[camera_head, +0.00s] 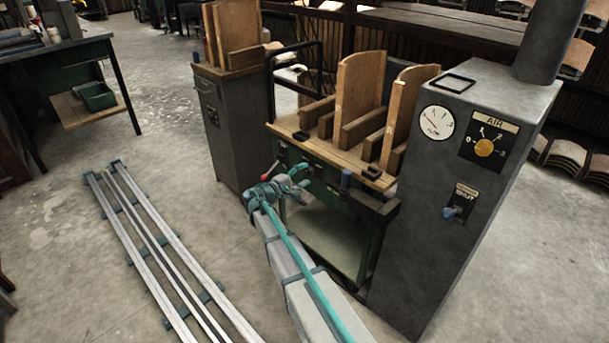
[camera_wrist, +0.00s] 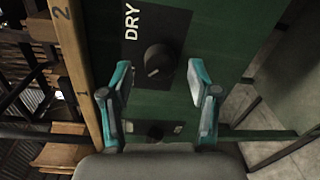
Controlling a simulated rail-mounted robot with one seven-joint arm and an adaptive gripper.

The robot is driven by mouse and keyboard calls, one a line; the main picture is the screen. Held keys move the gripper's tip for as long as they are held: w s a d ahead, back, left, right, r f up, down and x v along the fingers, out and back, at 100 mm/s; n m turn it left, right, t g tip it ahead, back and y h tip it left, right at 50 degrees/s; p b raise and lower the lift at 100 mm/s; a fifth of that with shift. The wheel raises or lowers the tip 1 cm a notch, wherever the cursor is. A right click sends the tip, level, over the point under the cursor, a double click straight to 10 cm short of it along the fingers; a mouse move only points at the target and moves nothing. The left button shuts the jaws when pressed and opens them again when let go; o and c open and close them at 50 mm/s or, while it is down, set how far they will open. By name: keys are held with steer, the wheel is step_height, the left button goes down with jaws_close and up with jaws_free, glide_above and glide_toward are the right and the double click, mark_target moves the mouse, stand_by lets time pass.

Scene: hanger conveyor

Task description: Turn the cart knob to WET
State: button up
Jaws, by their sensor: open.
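The cart (camera_head: 320,150) has a green front panel under a wooden top. In the wrist view a round black knob (camera_wrist: 159,59) with a pale pointer mark sits on the green panel (camera_wrist: 215,35), by a black plate (camera_wrist: 160,25) reading DRY. No WET label is legible. My gripper (camera_wrist: 160,72) is open, its teal fingers on either side of the knob, apparently apart from it. In the head view my gripper (camera_head: 300,175) is at the cart's front, and the knob is not clearly visible there.
A second small dark fitting (camera_wrist: 155,130) is on the panel near my palm. A grey cabinet (camera_head: 440,215) with an AIR dial (camera_head: 484,148) stands right of the cart. Another grey cabinet (camera_head: 235,130) is on the left. Floor rails (camera_head: 150,235) lie at left.

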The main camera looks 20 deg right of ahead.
steer(key=v, duration=1.1)
steer(key=shift+s+f, duration=0.1)
steer(key=shift+s, duration=0.05)
steer(key=s+a+f+m+g+y, duration=0.15)
steer(key=s+f+g+y, duration=0.25)
steer(key=s+f, duration=0.8)
steer(key=s+f+m+g+y, duration=0.25)
steer(key=s+f+g, duration=0.25)
steer(key=s+f, duration=0.75)
steer(key=s+a+f+m+g+y, duration=0.1)
steer(key=s+f+g+y, duration=0.4)
steer(key=s, duration=1.2)
steer(key=s+a+f+m+g+y, duration=0.1)
steer(key=s+a+f+g+y, duration=0.1)
steer(key=s, duration=0.9)
steer(key=s+a+f+m+g+y, duration=0.1)
steer(key=s+g+y, duration=0.15)
steer(key=s, duration=0.95)
steer(key=w+r+t+p, duration=0.2)
steer(key=r+p, duration=0.5)
steer(key=p, duration=0.4)
steer(key=w+r+t+p, duration=0.2)
steer(key=w+r+p, duration=0.2)
steer(key=r+p, duration=0.4)
steer(key=shift+w+r+t+p, duration=0.15)
steer(key=shift+r+t+p, duration=0.15)
steer(key=shift+p, duration=1.05)
